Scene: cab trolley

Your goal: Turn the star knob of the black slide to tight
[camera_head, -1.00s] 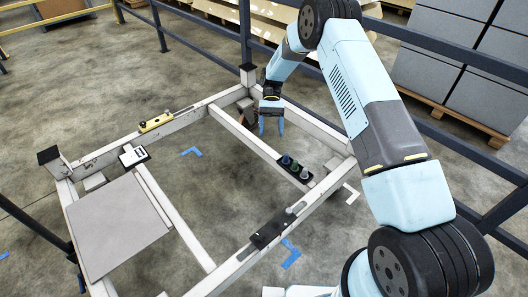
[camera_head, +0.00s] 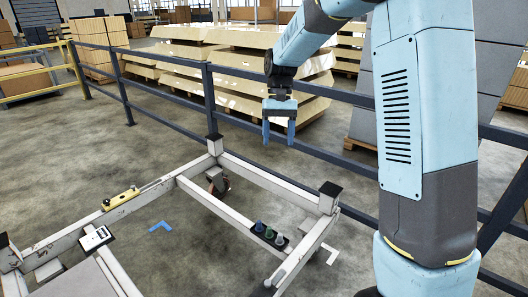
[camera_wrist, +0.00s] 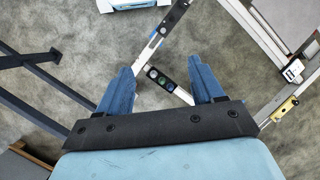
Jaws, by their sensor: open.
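The black slide (camera_wrist: 174,18) sits on a pale frame rail near the top of the wrist view. Its star knob is too small to make out clearly there. In the head view a small grey knob (camera_head: 268,283) shows at the bottom edge, and most of the slide is cut off below. My gripper (camera_head: 278,132) points down with two blue fingers apart and nothing between them. It is high above the far part of the trolley frame, well away from the slide. In the wrist view its open fingers (camera_wrist: 161,67) frame the floor and rails.
A plate with several coloured knobs (camera_head: 269,235) sits on the trolley's crossbar. A yellow slide (camera_head: 121,199) and a white-faced slide (camera_head: 96,238) are on the left. A dark railing (camera_head: 210,95) runs behind the trolley. Open floor lies inside the frame.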

